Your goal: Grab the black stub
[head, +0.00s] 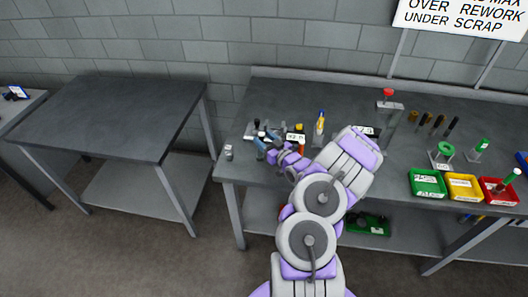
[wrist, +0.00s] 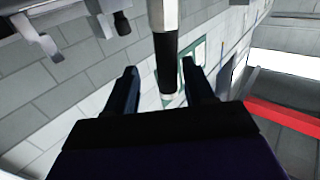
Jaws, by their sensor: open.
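In the wrist view, a dark cylindrical piece, which looks like the black stub (wrist: 167,62), hangs into view from the top, with a pale metal part above it and a pale band at its lower end. My gripper (wrist: 160,68) is open, with one dark finger on each side of this piece. Clear gaps show on both sides, and I cannot tell how deep the piece sits between the fingers. In the head view, my gripper (head: 265,146) is over the left end of the workbench, among small dark items, and the stub cannot be told apart there.
Small dark and pale parts (head: 256,125) crowd the workbench (head: 350,95) near my gripper. Green (head: 428,184), yellow (head: 464,187) and red (head: 499,191) trays line the right front edge. An empty table (head: 110,115) stands left.

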